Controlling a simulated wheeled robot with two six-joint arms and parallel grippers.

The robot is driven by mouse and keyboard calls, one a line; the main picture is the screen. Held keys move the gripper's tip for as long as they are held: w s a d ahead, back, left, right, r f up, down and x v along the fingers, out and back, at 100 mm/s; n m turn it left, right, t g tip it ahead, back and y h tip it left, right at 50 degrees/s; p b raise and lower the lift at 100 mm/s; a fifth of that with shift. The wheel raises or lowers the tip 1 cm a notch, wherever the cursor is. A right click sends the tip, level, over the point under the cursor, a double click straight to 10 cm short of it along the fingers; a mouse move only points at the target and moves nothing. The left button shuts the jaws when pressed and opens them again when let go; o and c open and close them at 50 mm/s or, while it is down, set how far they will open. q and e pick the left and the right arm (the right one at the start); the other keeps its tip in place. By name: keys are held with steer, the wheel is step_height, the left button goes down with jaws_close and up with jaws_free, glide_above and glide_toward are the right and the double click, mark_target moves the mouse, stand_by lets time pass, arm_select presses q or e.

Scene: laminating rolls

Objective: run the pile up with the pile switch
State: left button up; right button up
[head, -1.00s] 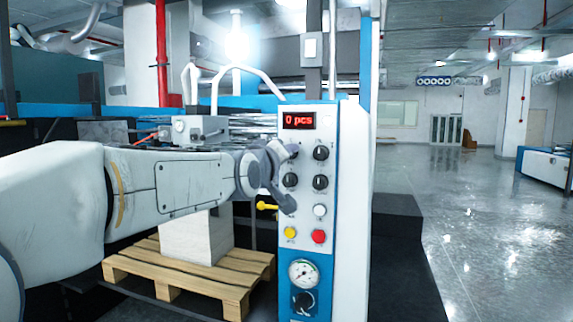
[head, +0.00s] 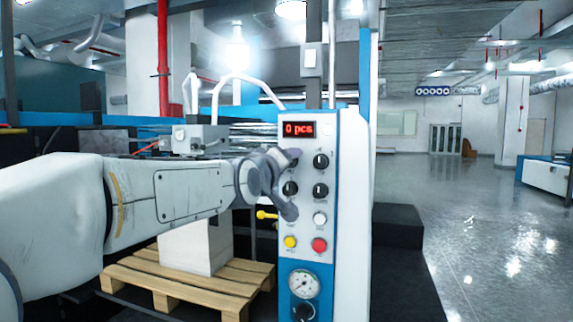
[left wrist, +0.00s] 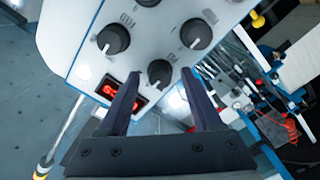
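The control panel (head: 338,215) stands upright with a red "0 pcs" display (head: 299,129) and black rotary knobs below it. I cannot read which knob is the pile switch. My left gripper (head: 287,184) is in front of the left knob column; its upper finger hides the upper left knob. In the left wrist view my left gripper (left wrist: 160,76) is open, its fingers on both sides of the line to a black knob (left wrist: 160,72) near the display. I cannot tell whether they touch it. The pile (head: 193,247), a pale block, sits on a wooden pallet (head: 240,285). My right gripper is not in view.
Other knobs (left wrist: 113,39) (left wrist: 195,33) are close to the fingers. Below are a white button (head: 320,219), a yellow button (head: 290,242), a red button (head: 319,245) and a gauge (head: 304,283). A yellow-tipped lever (head: 266,215) sticks out left of the panel. Open floor (head: 480,240) lies right.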

arm_select(q)
steer(key=shift+s, duration=0.1)
steer(key=v, duration=1)
steer(key=shift+s, duration=0.15)
steer(key=s+d+f+m+g+p, duration=0.1)
steer(key=s+d+f+m+g, duration=0.15)
steer(key=f, duration=0.45)
steer(key=s+d+f+m+g+p, duration=0.1)
steer(key=s+f+m+g, duration=0.1)
steer(key=s+f+g, duration=0.35)
steer(key=s+d+f+m+g+p, duration=0.1)
steer(key=s+d+f+m, duration=0.1)
steer(key=f, duration=0.6)
steer(key=s+a+f+m+g+y+p, duration=0.1)
steer(key=s+a+f+m+g+y, duration=0.1)
steer(key=s+f, duration=0.4)
steer(key=s+a+f+m+g+y, duration=0.2)
steer(key=s+a+f+m+g, duration=0.2)
steer(key=s, duration=0.8)
step_height(320, 180, down, 3)
steer(key=shift+s+a+f+g+y+p, duration=0.1)
steer(key=shift+s+a+g+y+p, duration=0.2)
steer(key=shift+g, duration=0.8)
